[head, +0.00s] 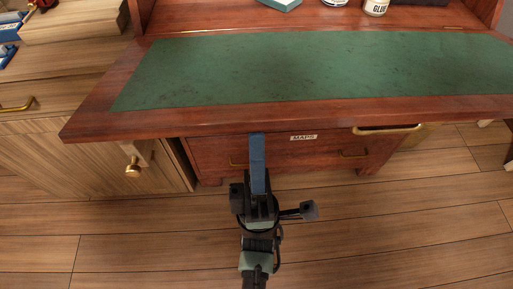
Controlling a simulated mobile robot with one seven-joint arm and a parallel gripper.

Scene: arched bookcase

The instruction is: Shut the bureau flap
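The bureau flap (95,118) is down and lies about level. It is a reddish-brown wooden board with a green inlay (300,70). A brass bar handle (388,131) shows at its front edge, right of centre. My gripper (257,140) is in front of the flap, left of that handle. Its long blue end points toward the flap, with the tip just below the front edge in the picture. I cannot tell whether it touches the flap. The fingers are seen in line, so their opening is hidden. Nothing is clearly held.
Below the flap is a drawer labelled MAPS (303,138) with brass pulls. A teal box (281,4) and a glue bottle (375,7) stand inside the bureau. A light wooden cabinet with a brass knob (133,169) is at left. The plank floor (400,240) in front is clear.

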